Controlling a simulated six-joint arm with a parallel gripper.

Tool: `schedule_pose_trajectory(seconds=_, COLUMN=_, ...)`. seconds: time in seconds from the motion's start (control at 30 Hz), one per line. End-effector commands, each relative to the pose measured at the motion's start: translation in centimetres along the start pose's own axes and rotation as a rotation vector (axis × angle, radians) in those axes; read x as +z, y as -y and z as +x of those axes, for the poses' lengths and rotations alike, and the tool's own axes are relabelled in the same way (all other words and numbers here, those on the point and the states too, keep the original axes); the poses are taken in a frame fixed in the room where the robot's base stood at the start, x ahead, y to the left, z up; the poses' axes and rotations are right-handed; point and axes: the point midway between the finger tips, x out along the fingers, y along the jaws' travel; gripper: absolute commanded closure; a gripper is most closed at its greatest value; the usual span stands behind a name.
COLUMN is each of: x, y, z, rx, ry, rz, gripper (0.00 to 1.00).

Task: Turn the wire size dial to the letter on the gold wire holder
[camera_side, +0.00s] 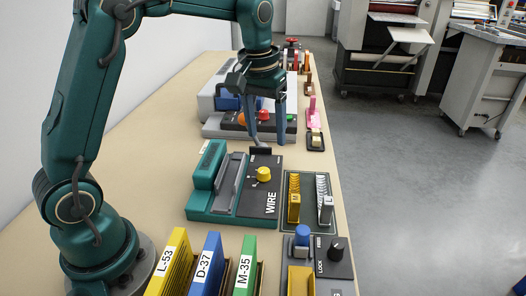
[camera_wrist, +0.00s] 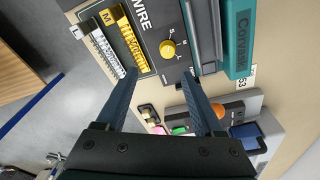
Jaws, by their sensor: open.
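The wire size dial is a yellow knob (camera_side: 263,174) on a black panel marked WIRE, part of a teal machine (camera_side: 211,165). It also shows in the wrist view (camera_wrist: 167,48) with small letters around it; which one it points to is too small to tell. The gold wire holder (camera_side: 294,208) stands right of the panel; its block carries an M in the wrist view (camera_wrist: 109,16). My gripper (camera_side: 267,141) is open and empty, behind and above the dial in the side view. In the wrist view its fingertips (camera_wrist: 160,75) are spread, with the dial just beyond them.
A silver wire holder (camera_side: 325,209) marked L stands beside the gold one. A grey machine (camera_side: 212,125) with coloured buttons stands behind. Yellow, blue and green binders (camera_side: 206,264) and a black LOCK panel (camera_side: 335,262) are in front. Bare bench (camera_side: 150,150) lies left.

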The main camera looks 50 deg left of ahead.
Motion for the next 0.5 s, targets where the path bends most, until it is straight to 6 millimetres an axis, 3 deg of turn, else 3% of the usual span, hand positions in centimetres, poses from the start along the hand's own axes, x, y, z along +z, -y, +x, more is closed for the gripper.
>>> schedule_pose_trajectory(seconds=0.03, x=-0.5, y=0.3, z=1.5, rx=-0.008, ry=0.031, rz=-0.012, gripper=0.31)
schedule_pose_trajectory(seconds=0.2, x=-0.7, y=0.9, z=4.5, rx=-0.022, ry=0.099, rz=-0.031, gripper=0.31)
schedule_pose_trajectory(seconds=0.5, x=-0.1, y=1.4, z=7.7, rx=-0.029, ry=0.131, rz=-0.039, gripper=0.31)
